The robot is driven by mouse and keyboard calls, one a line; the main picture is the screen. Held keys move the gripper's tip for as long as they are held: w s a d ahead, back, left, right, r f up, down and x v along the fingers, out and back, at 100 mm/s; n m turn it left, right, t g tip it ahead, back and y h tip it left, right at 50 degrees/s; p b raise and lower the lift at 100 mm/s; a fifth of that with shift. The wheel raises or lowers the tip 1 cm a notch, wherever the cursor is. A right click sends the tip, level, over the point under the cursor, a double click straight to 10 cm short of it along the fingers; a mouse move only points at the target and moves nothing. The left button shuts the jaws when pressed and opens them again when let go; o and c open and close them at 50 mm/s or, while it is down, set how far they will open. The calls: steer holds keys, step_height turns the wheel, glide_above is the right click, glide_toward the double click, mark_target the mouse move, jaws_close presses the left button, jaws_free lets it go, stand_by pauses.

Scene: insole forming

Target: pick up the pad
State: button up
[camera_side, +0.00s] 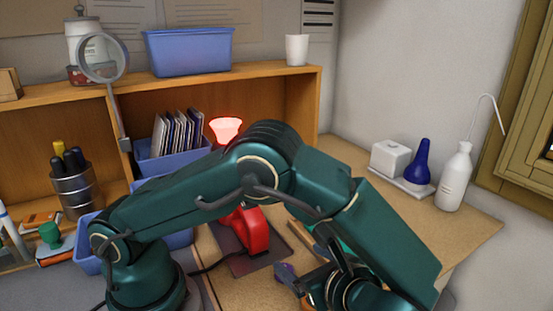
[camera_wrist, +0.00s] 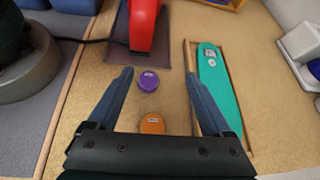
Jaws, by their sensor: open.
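Two small round pads lie on the tan work surface in the wrist view. The purple pad (camera_wrist: 148,81) is between the tips of my gripper (camera_wrist: 158,74), nearer the left finger. The orange pad (camera_wrist: 152,123) is close to the gripper body, partly hidden by it. My gripper is open with nothing held, its fingers spread on both sides of the pads.
A red lamp (camera_side: 247,232) stands on a dark mat (camera_wrist: 123,62) ahead of the pads. Its cable runs left. Blue bins and a wooden shelf (camera_side: 268,72) stand behind.

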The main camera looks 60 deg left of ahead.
steer(key=f+m, duration=0.1)
steer(key=s+d+f+m+t, duration=0.1)
steer(key=f, duration=0.1)
steer(key=s+f+y, duration=0.1)
steer(key=shift+d+f+m+t, duration=0.3)
steer(key=shift+m, duration=0.1)
steer(key=shift+x, duration=2.45)
jaws_close()
